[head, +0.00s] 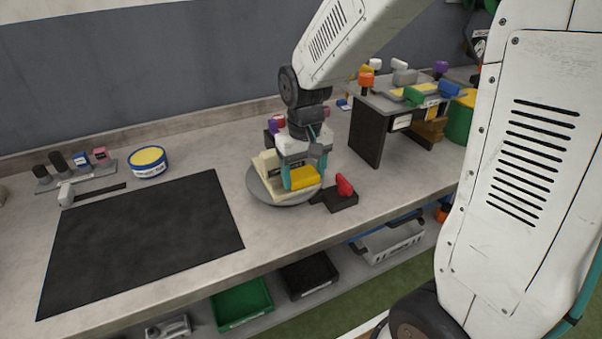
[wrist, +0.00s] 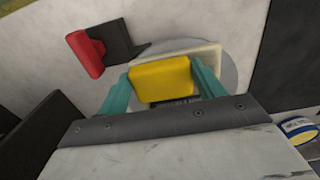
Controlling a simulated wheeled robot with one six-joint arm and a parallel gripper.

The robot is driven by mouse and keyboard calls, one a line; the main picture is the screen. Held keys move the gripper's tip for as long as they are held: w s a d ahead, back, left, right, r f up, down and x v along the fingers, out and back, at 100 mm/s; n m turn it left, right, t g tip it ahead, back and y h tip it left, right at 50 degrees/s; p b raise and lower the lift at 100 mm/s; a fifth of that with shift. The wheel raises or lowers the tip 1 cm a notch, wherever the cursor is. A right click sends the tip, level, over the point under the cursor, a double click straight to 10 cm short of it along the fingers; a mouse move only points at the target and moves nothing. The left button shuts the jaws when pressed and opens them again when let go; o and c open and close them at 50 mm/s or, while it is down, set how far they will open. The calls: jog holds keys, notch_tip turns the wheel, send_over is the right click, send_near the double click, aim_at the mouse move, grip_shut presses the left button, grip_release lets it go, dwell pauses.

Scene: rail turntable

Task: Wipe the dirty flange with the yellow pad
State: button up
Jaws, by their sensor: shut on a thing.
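My gripper (wrist: 164,90) has its two teal fingers shut on the yellow pad (wrist: 160,79). In the head view the yellow pad (head: 303,177) is held low over the round grey turntable (head: 262,190). A cream-coloured piece (head: 266,163) stands on the turntable, partly hidden behind my gripper (head: 304,174). In the wrist view its cream edge (wrist: 207,56) shows beside and behind the pad. I cannot tell whether the pad touches it. No dirt on the flange can be made out.
A red-handled black clamp (head: 344,187) sits close to the turntable's right. A black mat (head: 145,240) covers the bench's left, with a blue and yellow tin (head: 147,163) behind it. A small raised stand (head: 367,128) with coloured items is at the back right.

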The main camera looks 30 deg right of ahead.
jog(key=shift+d, duration=0.1)
jog(key=shift+d+f, duration=0.15)
jog(key=shift+d, duration=0.8)
jog(key=shift+s, duration=0.1)
jog(key=shift+a, duration=0.1)
jog(key=shift+a, duration=0.9)
jog(key=shift+a+r, duration=0.25)
jog(key=shift+a, duration=0.75)
